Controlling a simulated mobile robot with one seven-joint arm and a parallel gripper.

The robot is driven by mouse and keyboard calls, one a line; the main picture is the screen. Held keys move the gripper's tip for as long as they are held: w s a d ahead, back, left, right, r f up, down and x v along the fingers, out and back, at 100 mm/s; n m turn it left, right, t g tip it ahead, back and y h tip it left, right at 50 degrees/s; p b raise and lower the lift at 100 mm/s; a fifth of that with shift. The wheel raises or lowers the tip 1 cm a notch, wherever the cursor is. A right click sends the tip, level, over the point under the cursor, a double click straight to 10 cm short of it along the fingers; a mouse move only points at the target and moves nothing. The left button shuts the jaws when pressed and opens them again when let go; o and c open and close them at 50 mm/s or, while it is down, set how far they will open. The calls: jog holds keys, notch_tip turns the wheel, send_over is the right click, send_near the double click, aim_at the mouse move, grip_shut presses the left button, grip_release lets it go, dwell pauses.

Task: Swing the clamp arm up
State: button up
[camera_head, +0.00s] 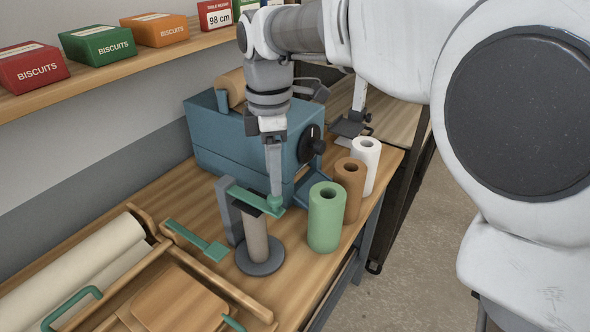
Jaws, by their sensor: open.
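The green clamp arm (245,195) lies roughly level across the top of a grey upright bracket (230,212). Under it a brown cardboard core (256,238) stands upright on a round dark base (260,258). A round green knob (275,201) sits at the clamp arm's right end. My gripper (274,192) points straight down at this end, its fingers beside or around the knob. It is open; which side each finger is on, and whether they touch the knob, is hard to see.
A blue machine (225,145) with a dark handwheel stands close behind. Green (325,222), brown (352,180) and white (368,152) rolls stand to the right. A wooden frame with a green paddle (200,240) lies front left. A shelf (105,76) with boxes runs above.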

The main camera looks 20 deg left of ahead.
notch_tip(320, 180, down, 5)
jog(key=shift+f, duration=0.15)
grip_shut()
dwell(0.4)
dwell(1.1)
